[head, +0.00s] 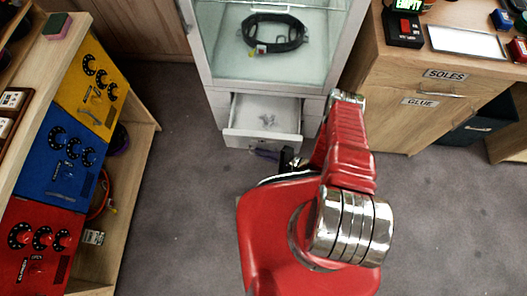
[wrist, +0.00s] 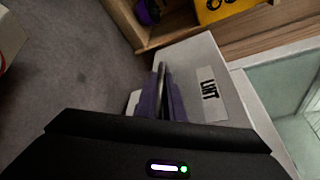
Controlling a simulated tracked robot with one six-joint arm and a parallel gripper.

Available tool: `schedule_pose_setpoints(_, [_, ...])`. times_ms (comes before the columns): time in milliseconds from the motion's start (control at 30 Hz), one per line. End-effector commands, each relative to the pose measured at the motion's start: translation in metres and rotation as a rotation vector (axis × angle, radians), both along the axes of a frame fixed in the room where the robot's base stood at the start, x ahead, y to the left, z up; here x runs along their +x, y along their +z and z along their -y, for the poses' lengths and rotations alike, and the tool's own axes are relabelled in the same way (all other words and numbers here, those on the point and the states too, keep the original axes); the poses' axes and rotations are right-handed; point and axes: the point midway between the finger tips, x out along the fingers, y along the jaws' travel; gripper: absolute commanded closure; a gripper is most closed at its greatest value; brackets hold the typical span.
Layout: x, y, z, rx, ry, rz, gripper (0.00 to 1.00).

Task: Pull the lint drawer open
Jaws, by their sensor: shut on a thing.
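The lint drawer (head: 236,134) is below the glass cabinet in the head view and stands pulled out, its inside visible with small pale bits in it. In the wrist view its pale front (wrist: 190,55) carries a label reading LINT (wrist: 209,90). My gripper (head: 264,154) is at the drawer's front, partly hidden by my red arm in the head view. In the wrist view its purple fingers (wrist: 163,95) are shut on the drawer's dark handle (wrist: 162,72), one on each side of it.
The glass cabinet (head: 210,50) above holds a black harness-like item (head: 273,34). A wooden shelf unit (head: 137,95) with yellow, blue and red panels stands left. A wooden cabinet (head: 388,110) labelled SOLES and GLUE stands right. Grey carpet (head: 180,200) is clear between.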

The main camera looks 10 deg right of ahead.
Motion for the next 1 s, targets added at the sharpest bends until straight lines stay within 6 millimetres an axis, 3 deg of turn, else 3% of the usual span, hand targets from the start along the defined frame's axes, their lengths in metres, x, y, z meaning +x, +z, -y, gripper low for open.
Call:
schedule_pose_setpoints(300, [-0.003,-0.001,0.0,0.0,0.001,-0.003,1.0])
schedule_pose_setpoints(333, [-0.002,-0.001,0.0,-0.001,0.0,-0.003,0.9])
schedule_pose_setpoints(433, [-0.001,-0.001,0.002,0.0,-0.003,-0.001,0.84])
schedule_pose_setpoints(1000, [-0.007,0.003,0.018,-0.001,-0.014,0.001,0.84])
